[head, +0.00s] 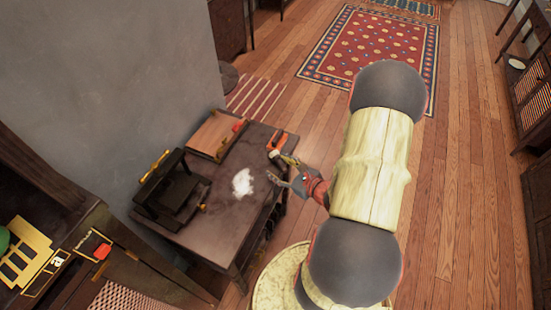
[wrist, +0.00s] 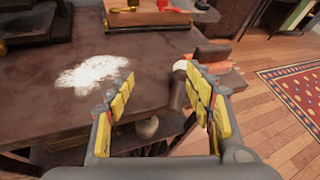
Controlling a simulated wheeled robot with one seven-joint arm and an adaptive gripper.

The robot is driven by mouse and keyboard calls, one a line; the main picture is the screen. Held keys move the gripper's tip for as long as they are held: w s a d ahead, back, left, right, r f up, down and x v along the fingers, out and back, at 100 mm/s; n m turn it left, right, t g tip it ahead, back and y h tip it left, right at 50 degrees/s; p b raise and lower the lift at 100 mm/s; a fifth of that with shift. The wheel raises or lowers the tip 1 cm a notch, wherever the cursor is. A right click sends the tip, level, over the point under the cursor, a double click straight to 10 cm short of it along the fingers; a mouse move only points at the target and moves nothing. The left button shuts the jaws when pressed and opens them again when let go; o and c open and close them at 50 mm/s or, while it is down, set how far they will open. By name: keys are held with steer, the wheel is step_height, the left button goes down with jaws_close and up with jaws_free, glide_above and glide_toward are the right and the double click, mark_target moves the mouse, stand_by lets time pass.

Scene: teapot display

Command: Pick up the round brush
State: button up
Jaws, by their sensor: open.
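What looks like the round brush, a dark rounded piece with a pale tip (wrist: 179,68), lies near the table's right edge, partly behind my right finger in the wrist view. In the head view its pale part (head: 290,159) shows beside an orange-and-dark tool, just beyond my gripper. My gripper (head: 283,181) is open and empty at the table's right edge. In the wrist view its yellow-padded fingers (wrist: 162,100) stand apart, with the brush beyond them toward the right finger. I cannot tell whether they touch.
The dark table (head: 205,225) carries a white powdery patch (head: 242,183), a wooden board (head: 215,135), a black stand (head: 172,192) and the orange-and-dark tool (head: 278,142). A grey wall (head: 110,80) rises behind. Wooden floor and a red rug (head: 375,45) lie to the right.

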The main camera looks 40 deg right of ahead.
mark_target(279, 158)
steer(key=d, duration=0.1)
steer(key=d+f+m+h, duration=0.1)
steer(key=w+d+b, duration=0.1)
steer(key=shift+f+m+h, duration=0.3)
steer(key=x, duration=0.1)
steer(key=b+x, duration=0.1)
steer(key=x, duration=0.1)
steer(key=b+x, duration=0.1)
steer(key=x, duration=0.1)
steer(key=shift+s+d+f, duration=0.2)
steer(key=shift+d, duration=0.15)
steer(key=shift+w+d, duration=0.1)
steer(key=shift+w, duration=0.25)
steer(key=c, duration=0.3)
steer(key=c, duration=1)
